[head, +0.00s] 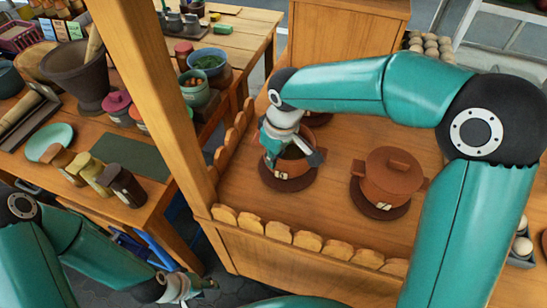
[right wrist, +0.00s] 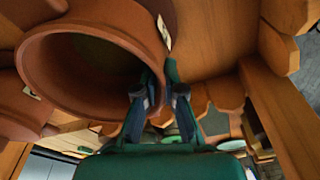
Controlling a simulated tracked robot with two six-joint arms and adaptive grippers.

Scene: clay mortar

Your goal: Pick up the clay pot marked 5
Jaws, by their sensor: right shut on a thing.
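An open brown clay pot (head: 287,172) is at a dark round mat on the wooden stand, with a small pale label low on its front; the number is too small to read. My right gripper (head: 291,150) reaches down to it from above. In the right wrist view the pot (right wrist: 72,65) shows its wide mouth, and my right gripper (right wrist: 163,95) is shut on its rim, one finger on each side of the wall. I cannot tell whether the pot is clear of its mat. My left gripper (head: 190,289) is low, away from the pots; its fingers are unclear.
A side table holds a mortar (head: 78,72) and several jars.

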